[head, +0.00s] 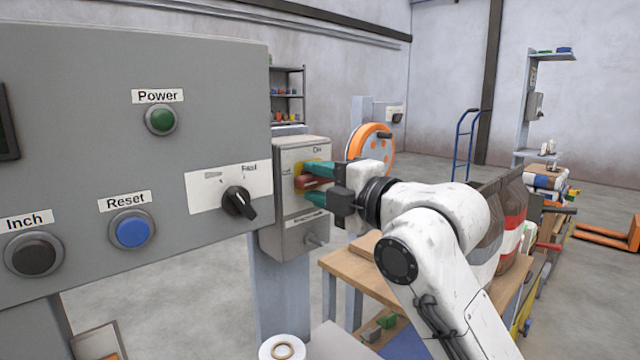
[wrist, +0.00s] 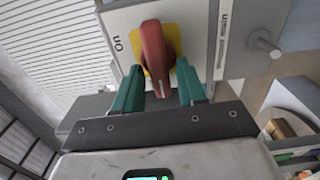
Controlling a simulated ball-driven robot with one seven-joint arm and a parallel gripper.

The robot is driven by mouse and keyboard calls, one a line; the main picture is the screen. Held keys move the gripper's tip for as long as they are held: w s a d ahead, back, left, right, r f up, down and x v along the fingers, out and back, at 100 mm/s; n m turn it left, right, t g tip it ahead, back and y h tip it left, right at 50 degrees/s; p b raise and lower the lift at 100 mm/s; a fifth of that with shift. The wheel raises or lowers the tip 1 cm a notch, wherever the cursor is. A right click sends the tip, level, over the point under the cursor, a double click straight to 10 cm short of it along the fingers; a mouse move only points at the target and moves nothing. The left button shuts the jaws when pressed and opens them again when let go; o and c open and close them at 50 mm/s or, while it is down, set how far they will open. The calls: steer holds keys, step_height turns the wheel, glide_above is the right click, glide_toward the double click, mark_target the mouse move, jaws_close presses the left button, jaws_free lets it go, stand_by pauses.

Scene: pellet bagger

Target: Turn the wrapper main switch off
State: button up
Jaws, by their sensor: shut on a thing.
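The wrapper main switch is a red rotary handle (wrist: 155,50) on a yellow plate (wrist: 171,37), on the front of a grey box (head: 290,235). The wrist view shows "On" left of the plate and a "Main" label to the right, turned sideways. In the head view, "On" is at the top of the box. My gripper (head: 312,184), with teal fingers, is shut on the red handle, one finger on each side. In the wrist view the handle lies crosswise to the direction of "On". The fingers partly hide the handle and plate in the head view.
A grey panel (head: 90,110) with Power, Reset and Inch buttons and a black selector knob (head: 239,203) stands close at left. A wooden table (head: 345,268) is below my arm. A small grey knob (head: 317,240) juts from the box's lower right.

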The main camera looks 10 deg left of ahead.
steer(key=o, duration=0.7)
steer(key=shift+f, duration=0.1)
steer(key=v, duration=1)
steer(key=shift+s+d, duration=0.25)
